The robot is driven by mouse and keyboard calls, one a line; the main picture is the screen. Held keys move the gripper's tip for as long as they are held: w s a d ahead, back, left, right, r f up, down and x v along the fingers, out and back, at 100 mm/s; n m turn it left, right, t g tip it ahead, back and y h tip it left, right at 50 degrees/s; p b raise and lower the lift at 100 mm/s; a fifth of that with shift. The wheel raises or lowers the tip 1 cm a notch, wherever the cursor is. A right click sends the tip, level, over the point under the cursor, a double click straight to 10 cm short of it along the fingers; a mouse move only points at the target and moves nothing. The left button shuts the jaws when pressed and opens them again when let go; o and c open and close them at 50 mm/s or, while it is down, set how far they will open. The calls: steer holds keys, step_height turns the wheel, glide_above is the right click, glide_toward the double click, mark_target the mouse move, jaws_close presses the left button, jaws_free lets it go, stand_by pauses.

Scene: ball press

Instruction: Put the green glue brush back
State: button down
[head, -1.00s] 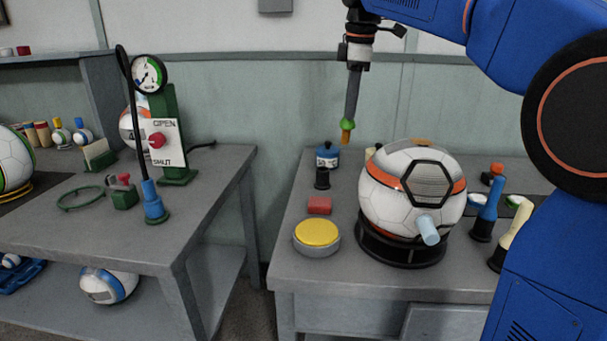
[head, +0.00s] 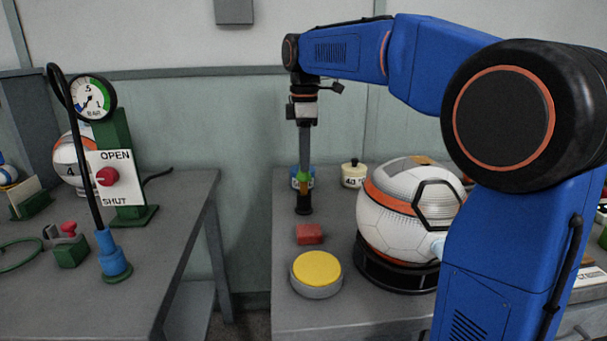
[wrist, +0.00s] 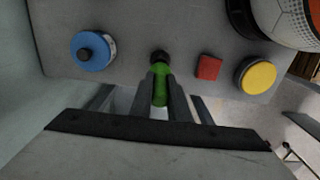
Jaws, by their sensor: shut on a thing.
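In the wrist view the green brush (wrist: 160,92) is between the two fingers.
A cream pot (head: 354,174) stands behind, and a ball (head: 402,215) sits on a black ring to the right. The left table (head: 180,215) is across a gap.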

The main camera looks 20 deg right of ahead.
steer(key=shift+f, duration=2)
steer(key=c, duration=1.7)
jaws_free()
steer(key=shift+f, duration=0.1)
step_height(320, 180, up, 12)
steer(key=shift+f, duration=0.2)
steer(key=shift+r, duration=0.3)
